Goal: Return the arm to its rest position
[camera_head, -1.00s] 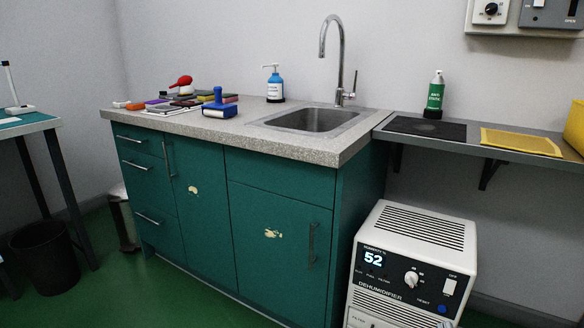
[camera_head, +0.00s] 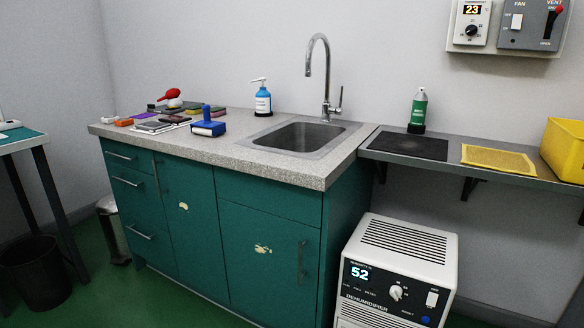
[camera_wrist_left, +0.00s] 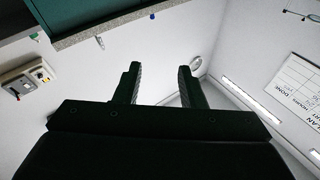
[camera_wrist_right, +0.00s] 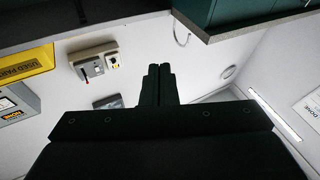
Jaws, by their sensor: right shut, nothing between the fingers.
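My left gripper (camera_wrist_left: 158,84) shows in the left wrist view with its two fingers spread apart and nothing between them. My right gripper (camera_wrist_right: 158,82) shows in the right wrist view with its fingers together and nothing held. Neither arm shows in the head view.
A teal cabinet (camera_head: 185,220) with a grey counter (camera_head: 230,152) and sink (camera_head: 305,135) stands ahead. A dehumidifier (camera_head: 395,270) sits right of it, under a shelf (camera_head: 440,160) with a yellow bin (camera_head: 562,152). A black waste bin (camera_head: 36,272) stands at left. Green floor shows between.

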